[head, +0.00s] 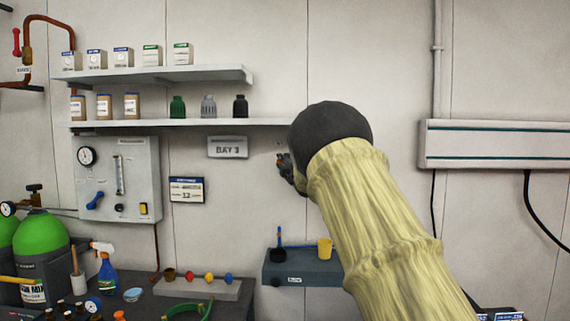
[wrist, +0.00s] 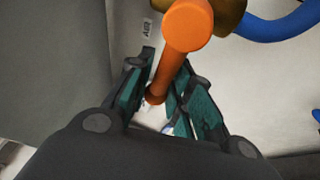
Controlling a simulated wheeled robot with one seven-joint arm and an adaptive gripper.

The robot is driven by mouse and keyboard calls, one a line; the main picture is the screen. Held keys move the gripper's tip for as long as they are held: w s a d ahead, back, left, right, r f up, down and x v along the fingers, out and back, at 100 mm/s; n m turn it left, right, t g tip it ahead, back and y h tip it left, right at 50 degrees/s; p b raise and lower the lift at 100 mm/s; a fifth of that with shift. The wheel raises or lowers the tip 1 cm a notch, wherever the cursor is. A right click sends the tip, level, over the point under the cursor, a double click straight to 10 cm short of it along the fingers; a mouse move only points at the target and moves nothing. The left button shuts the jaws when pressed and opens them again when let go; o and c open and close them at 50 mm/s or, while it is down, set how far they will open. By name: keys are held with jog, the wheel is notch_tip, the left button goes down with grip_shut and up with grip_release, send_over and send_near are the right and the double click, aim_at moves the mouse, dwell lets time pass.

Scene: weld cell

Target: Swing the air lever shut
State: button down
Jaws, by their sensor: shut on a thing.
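The orange air lever (wrist: 186,28) fills the upper middle of the wrist view. Its bar runs down between the two green-padded fingers of my gripper (wrist: 165,72), which are shut on it. A brass-coloured valve body (wrist: 233,12) shows behind the lever's top end, partly out of frame. In the head view my gripper (head: 286,168) is small and dark against the wall, mostly hidden by my arm. A speck of orange shows at its tip; the rest of the lever and valve is hidden there.
A blue hose (wrist: 280,24) curves off to the right of the valve. In the head view, shelves (head: 190,122) with jars and boxes are left of my arm. A small ledge (head: 300,272) is below.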

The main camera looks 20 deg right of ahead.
jog(key=shift+f+n, duration=0.3)
jog(key=c, duration=1.4)
grip_release()
jog(key=shift+c, duration=0.2)
jog(key=shift+r, duration=0.1)
jog(key=v, duration=1.2)
